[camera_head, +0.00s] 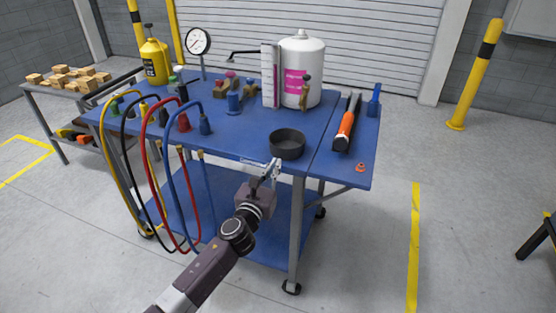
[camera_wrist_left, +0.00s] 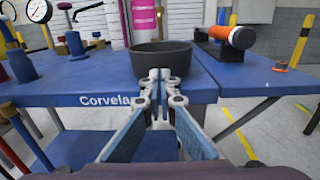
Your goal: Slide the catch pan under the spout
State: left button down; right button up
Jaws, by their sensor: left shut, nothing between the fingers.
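The catch pan (camera_head: 287,144) is a round, dark grey, open dish on the blue cart top near its front edge. It also shows straight ahead in the wrist view (camera_wrist_left: 161,60). My left gripper (camera_head: 275,166) is shut and empty at the near side of the pan; in the wrist view its fingertips (camera_wrist_left: 160,76) overlap the pan's front wall. I cannot tell whether they touch it. A brass spout (camera_head: 305,92) is on the front of the white tank (camera_head: 312,50), behind the pan. The pan is in front of the spout, not beneath it. My right gripper is not in view.
Coloured hoses (camera_head: 165,130) hang over the cart's front left. Brass and blue fittings (camera_head: 234,101) stand left of the tank. An orange-and-black tool (camera_head: 346,124) lies on the right leaf. The blue top between pan and tank looks clear.

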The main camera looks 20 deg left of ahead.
aim_at(281, 154)
pick_arm(q)
jog(key=shift+w, duration=1.65)
